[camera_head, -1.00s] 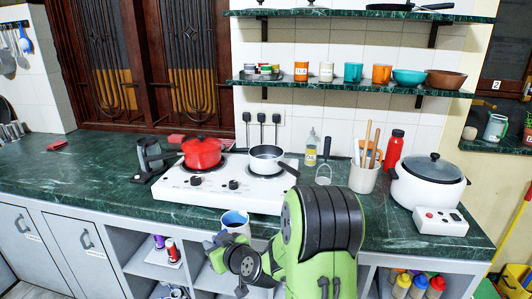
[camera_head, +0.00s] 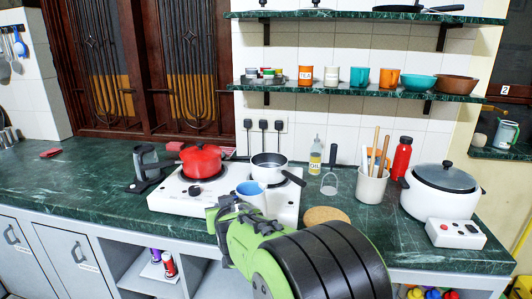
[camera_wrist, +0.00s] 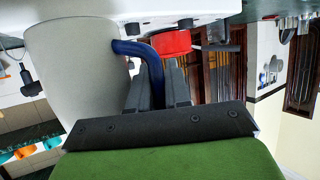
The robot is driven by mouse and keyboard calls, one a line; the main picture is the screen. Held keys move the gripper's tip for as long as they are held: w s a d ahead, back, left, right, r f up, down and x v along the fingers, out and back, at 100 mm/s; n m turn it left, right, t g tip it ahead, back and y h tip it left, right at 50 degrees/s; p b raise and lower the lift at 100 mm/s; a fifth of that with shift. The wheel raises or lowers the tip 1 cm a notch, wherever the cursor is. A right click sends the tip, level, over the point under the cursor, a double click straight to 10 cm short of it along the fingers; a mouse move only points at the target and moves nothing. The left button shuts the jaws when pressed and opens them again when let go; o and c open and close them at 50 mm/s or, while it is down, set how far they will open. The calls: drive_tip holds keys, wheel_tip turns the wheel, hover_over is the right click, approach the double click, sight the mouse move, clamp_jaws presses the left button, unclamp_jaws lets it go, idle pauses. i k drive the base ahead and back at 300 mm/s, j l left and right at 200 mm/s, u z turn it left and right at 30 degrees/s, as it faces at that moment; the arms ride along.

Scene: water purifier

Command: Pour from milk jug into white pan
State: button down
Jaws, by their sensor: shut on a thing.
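The milk jug (camera_head: 250,193), white outside and blue inside, is held above the front of the stove, just in front of the white pan. It looks roughly upright; its contents cannot be made out. The white pan (camera_head: 270,166) sits on the right side of the stove, its black handle pointing front right. My gripper (camera_head: 235,203) is shut on the jug's handle. In the wrist view, my gripper's dark fingers (camera_wrist: 165,85) close on the blue handle (camera_wrist: 143,50), with the jug's pale body (camera_wrist: 70,60) on the left.
A red pot (camera_head: 201,160) stands on the left of the white stove (camera_head: 172,198). An oil bottle (camera_head: 315,157), a utensil holder (camera_head: 371,186) and a rice cooker (camera_head: 440,195) stand to the right. A round cork mat (camera_head: 327,215) lies near the front edge. The left counter is mostly clear.

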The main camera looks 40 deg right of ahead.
sight(279, 174)
drive_tip(key=i+l, duration=0.25)
drive_tip(key=i, duration=0.15)
drive_tip(key=i+l, duration=0.25)
drive_tip(key=i, duration=0.15)
